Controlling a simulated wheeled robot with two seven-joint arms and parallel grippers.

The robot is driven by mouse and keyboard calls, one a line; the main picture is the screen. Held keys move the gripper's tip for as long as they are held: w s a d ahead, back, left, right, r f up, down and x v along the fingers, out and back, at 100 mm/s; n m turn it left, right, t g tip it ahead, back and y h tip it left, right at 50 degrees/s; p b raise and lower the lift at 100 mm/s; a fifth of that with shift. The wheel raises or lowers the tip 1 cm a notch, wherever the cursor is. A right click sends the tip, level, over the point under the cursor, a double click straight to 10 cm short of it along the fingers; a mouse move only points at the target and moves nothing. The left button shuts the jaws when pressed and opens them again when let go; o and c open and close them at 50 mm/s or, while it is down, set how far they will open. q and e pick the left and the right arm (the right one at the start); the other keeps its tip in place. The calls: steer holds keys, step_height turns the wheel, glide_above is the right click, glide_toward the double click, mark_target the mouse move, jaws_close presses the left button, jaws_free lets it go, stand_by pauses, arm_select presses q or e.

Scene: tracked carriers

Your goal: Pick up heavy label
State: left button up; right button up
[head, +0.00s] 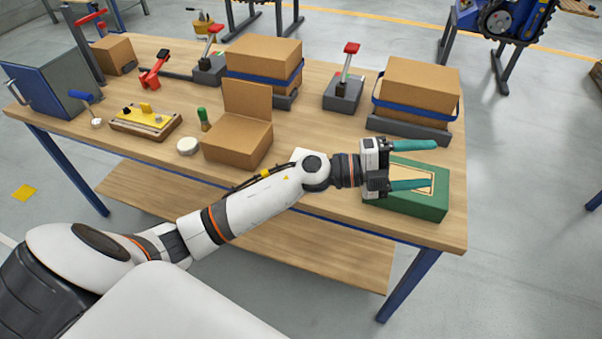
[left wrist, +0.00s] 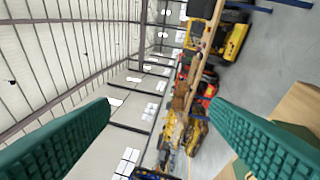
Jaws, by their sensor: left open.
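A green box (head: 435,208) with a cream, framed panel on top sits at the table's front right corner. A small white flat piece (head: 303,153) lies on the table, partly covered by my left arm. No readable "heavy" wording shows, so I cannot tell which of these, if any, is the heavy label. My left gripper (head: 432,164) is open, its teal fingers over the green box and hiding part of its top. In the left wrist view its fingers (left wrist: 158,128) are wide apart with nothing between them. My right gripper is not in view.
The wooden table (head: 330,195) holds an open carton (head: 238,138), two strapped cartons (head: 265,62) (head: 418,85) on grey bases, a red-handled device (head: 343,92), a yellow-topped fixture (head: 146,121) and a grey case (head: 52,84). Bare tabletop lies left of the green box.

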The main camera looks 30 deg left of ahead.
arm_select(q)
steer(key=a+f+m+g+y, duration=0.5)
steer(key=f+m+g+y, duration=0.1)
steer(key=m+g, duration=0.2)
steer(key=a+r+n+g+y, duration=0.2)
steer(key=a+y, duration=0.9)
steer(key=a, duration=0.9)
steer(key=f, duration=0.4)
steer(key=a+f, duration=0.1)
steer(key=f, duration=0.1)
steer(key=shift+w+p, duration=0.2)
steer(key=shift+p, duration=0.15)
step_height(320, 180, down, 6)
steer(key=shift+r+p, duration=0.2)
steer(key=shift+p, duration=0.4)
steer(key=shift+f, duration=0.3)
steer(key=shift+c, duration=0.2)
